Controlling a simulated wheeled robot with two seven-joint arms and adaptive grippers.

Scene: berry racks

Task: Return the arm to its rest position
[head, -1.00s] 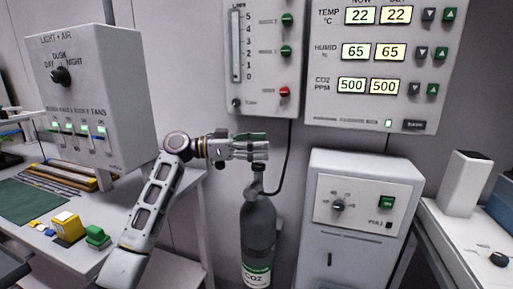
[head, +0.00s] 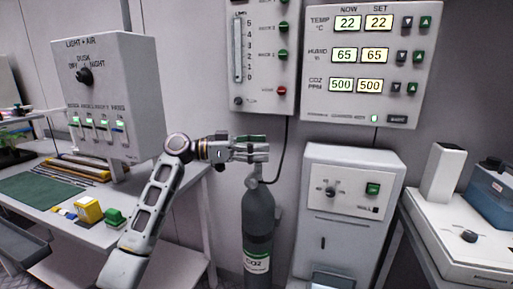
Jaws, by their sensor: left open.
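My left gripper (head: 262,152) is in the middle of the head view, pointing right. It is open, and nothing shows between its fingers. It appears just above the valve of the dark grey CO2 cylinder (head: 258,222); I cannot tell if they touch. My left arm (head: 152,208) rises from the lower left, bends at the elbow and reaches right. My right gripper is not in view.
A light and air control box (head: 110,85) stands on the left bench, near my elbow. Yellow (head: 88,209) and green (head: 113,217) blocks lie on that bench. Wall panels (head: 372,60) hang behind. A white cabinet (head: 345,230) stands right of the cylinder.

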